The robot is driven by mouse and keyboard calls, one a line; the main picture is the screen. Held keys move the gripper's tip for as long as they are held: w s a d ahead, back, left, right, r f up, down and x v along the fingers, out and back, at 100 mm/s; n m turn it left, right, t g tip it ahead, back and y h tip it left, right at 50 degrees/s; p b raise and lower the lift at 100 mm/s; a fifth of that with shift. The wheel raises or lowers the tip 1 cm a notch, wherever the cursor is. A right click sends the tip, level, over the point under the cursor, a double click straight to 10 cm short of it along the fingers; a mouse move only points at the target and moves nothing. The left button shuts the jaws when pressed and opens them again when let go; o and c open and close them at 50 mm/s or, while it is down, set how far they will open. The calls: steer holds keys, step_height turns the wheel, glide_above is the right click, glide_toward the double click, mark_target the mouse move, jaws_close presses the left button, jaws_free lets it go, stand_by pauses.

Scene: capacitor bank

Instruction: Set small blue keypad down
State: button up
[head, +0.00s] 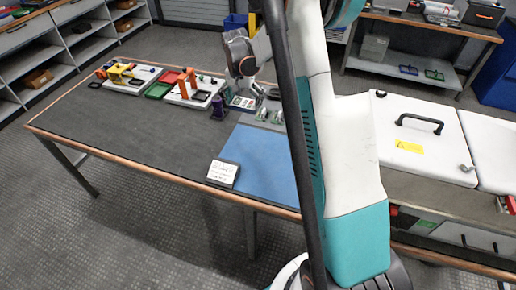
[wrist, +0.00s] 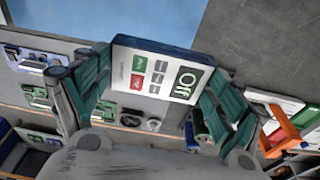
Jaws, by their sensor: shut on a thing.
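The small blue keypad (wrist: 162,70) shows in the wrist view with its white face, a dark display and several coloured buttons. Its blue edge shows along the top. My gripper (wrist: 158,82) has its teal fingers closed on the keypad's two sides. In the head view, my gripper (head: 252,92) is over the back part of the bench, and the keypad (head: 241,102) shows small beneath it. I cannot tell whether the keypad touches the bench. The blue mat (head: 258,166) lies on the bench in front of the gripper, mostly bare.
Trays with coloured parts (head: 190,90) stand at the back left. The grey bench top (head: 130,125) is clear at left. A white cabinet (head: 420,135) stands right.

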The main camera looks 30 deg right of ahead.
mark_target(246, 140)
step_height(246, 140, down, 18)
steer(key=b, duration=0.5)
steer(key=shift+r, duration=0.15)
steer(key=shift+b, duration=0.35)
steer(key=o, duration=0.8)
steer(key=shift+o, duration=0.7)
